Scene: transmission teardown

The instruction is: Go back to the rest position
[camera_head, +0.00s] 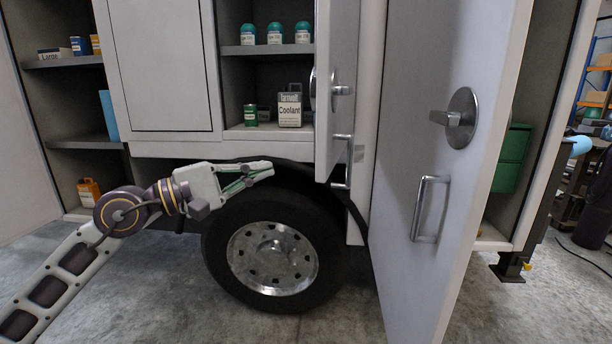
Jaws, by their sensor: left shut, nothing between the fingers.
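My left gripper (264,171) reaches in from the left, in front of the truck body and just above the wheel. Its fingers are closed together with nothing between them, pointing right. It appears apart from the shelves and the doors. My right gripper is not in view.
A truck wheel (272,258) is below my gripper. An open cabinet door (408,150) stands at the right, with a narrower door (338,90) beside it. Shelves hold a coolant can (290,109), a green can (250,115) and several bottles. Concrete floor (150,290) lies clear at lower left.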

